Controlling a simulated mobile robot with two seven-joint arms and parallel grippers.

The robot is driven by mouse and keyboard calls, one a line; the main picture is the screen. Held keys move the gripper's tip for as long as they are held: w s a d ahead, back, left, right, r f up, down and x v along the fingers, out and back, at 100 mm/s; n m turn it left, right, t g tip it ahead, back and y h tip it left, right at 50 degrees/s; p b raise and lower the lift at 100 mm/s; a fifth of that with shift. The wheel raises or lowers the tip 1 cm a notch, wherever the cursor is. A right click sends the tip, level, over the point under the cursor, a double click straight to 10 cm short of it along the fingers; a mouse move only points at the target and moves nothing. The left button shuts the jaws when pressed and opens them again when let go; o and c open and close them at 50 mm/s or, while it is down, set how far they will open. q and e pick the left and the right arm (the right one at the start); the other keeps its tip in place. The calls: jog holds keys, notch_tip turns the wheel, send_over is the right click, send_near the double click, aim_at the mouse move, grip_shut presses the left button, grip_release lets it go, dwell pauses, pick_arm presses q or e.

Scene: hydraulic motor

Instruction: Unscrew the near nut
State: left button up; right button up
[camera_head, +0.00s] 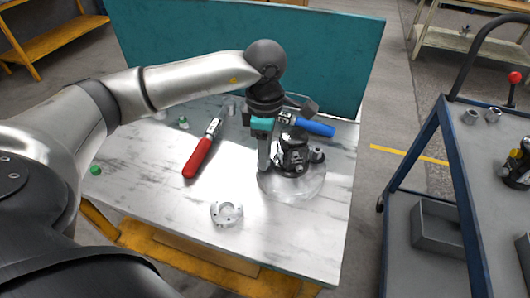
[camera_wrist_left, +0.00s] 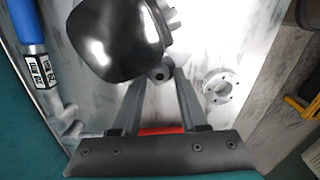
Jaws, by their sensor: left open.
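The black hydraulic motor (camera_head: 294,152) stands on a round, shiny base plate (camera_head: 293,187) on the bench. It also shows as a large dark body in the left wrist view (camera_wrist_left: 118,38). My left gripper (camera_head: 264,166) points down at the motor's left side, open. In the left wrist view, a small dark round nut (camera_wrist_left: 160,73) lies between and just beyond the two open fingertips (camera_wrist_left: 160,84); I cannot tell whether they touch it. The head view hides this nut behind the gripper. Another nut (camera_head: 317,154) shows at the motor's right side. My right gripper is out of view.
A red-handled tool (camera_head: 198,157) lies left of the gripper, and a blue-handled tool (camera_head: 314,127) lies behind the motor. A light ring flange (camera_head: 227,213) lies at the front. A teal panel (camera_head: 330,60) closes the bench's back. A blue cart (camera_head: 455,165) stands right.

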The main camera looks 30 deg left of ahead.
pick_arm(q)
jog(key=shift+f, duration=0.1)
jog(key=shift+m, duration=0.4)
jog(key=shift+f+b, duration=0.15)
jog(key=shift+b, duration=0.25)
grip_shut()
